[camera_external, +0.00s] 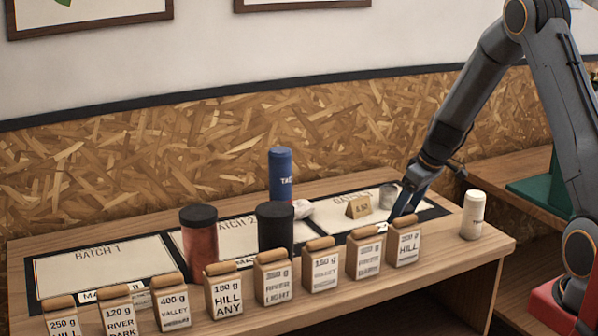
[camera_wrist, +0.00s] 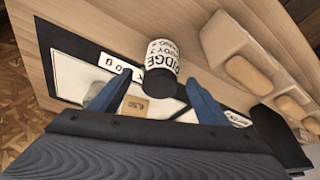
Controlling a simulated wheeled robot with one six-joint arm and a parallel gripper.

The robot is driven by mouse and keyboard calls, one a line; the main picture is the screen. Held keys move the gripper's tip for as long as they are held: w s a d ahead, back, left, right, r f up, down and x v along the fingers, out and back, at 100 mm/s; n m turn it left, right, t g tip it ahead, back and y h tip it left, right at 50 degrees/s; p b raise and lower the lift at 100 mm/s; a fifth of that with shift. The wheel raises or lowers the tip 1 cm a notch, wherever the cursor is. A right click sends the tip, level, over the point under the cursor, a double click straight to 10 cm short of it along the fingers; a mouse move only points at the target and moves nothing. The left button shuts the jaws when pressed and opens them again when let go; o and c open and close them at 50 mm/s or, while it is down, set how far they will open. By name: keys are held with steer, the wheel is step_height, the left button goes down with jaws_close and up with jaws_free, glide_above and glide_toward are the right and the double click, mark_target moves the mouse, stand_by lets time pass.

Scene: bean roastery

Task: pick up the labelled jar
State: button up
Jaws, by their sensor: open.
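A labelled jar (camera_wrist: 172,50) shows in the wrist view, with a white body, black print and a dark round end towards me. My gripper (camera_wrist: 155,84) is open, one blue finger on each side of the jar's dark end in the picture; contact cannot be told. In the external view my gripper (camera_external: 402,208) is low over the right end of the table, behind the rightmost bag. A pale jar (camera_external: 473,215) with a small label stands to its right there. I cannot tell whether it is the same jar.
Labelled bags (camera_external: 223,290) line the table's front. A red canister (camera_external: 202,242), a dark canister (camera_external: 276,232) and a blue canister (camera_external: 281,173) stand behind. A price card (camera_external: 358,207) and a small glass (camera_external: 388,196) are near my gripper. The Batch 1 area (camera_external: 100,268) is clear.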

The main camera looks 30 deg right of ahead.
steer(key=shift+w+f, duration=0.15)
steer(key=shift+f, duration=0.4)
steer(key=shift+c, duration=0.6)
steer(key=c, duration=1.2)
steer(key=shift+r, duration=0.1)
